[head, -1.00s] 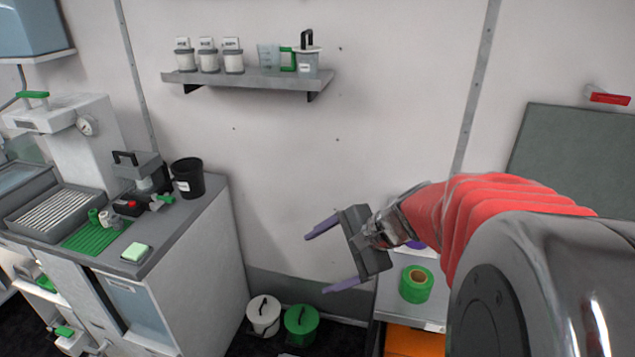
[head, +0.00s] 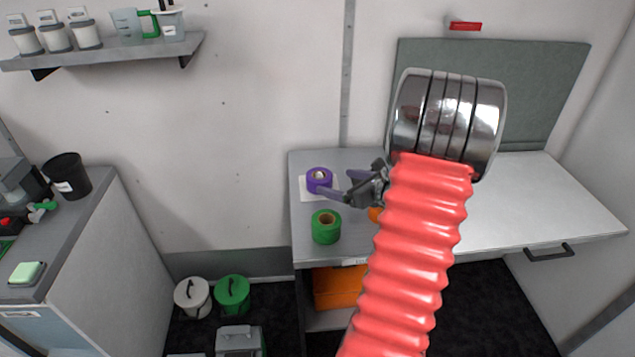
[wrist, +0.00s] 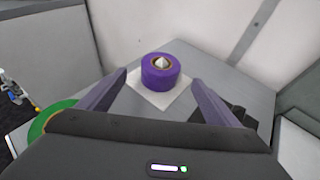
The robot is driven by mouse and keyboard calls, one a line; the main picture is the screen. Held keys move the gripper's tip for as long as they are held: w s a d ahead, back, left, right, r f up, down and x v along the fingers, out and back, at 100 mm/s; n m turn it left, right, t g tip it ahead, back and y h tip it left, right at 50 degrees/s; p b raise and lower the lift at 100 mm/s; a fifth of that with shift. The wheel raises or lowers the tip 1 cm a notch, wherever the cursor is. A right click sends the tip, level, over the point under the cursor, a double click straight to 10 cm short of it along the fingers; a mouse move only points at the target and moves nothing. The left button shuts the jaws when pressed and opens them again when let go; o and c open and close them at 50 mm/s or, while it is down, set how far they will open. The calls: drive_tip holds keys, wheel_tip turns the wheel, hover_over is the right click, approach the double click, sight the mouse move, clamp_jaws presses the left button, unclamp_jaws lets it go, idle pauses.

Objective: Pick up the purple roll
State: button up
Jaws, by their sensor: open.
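The purple roll (head: 320,181) lies flat on a white square at the back left of the grey table. In the wrist view the purple roll (wrist: 160,72) sits beyond and between my two open fingers, with a pale cone-like tip showing in its centre. My gripper (head: 335,186) is open and empty, close to the roll on its right in the head view. The gripper also fills the lower part of the wrist view (wrist: 160,88). I see no finger touching the roll.
A green roll (head: 326,227) stands on the table in front of the purple one. An orange object (head: 376,214) is partly hidden by my arm. A grey panel (head: 560,80) stands behind the white worktop (head: 560,200). Lidded bins (head: 232,295) stand on the floor.

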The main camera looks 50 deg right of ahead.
sight(325, 179)
idle(0.3)
drive_tip(key=shift+x, duration=4.3)
drive_tip(key=shift+x, duration=2.65)
drive_tip(key=shift+c, duration=0.4)
drive_tip(key=shift+r, duration=0.1)
drive_tip(key=c, duration=1.1)
drive_tip(key=shift+r, duration=0.1)
wheel_tip(325, 179, up, 10)
drive_tip(key=shift+f, duration=0.1)
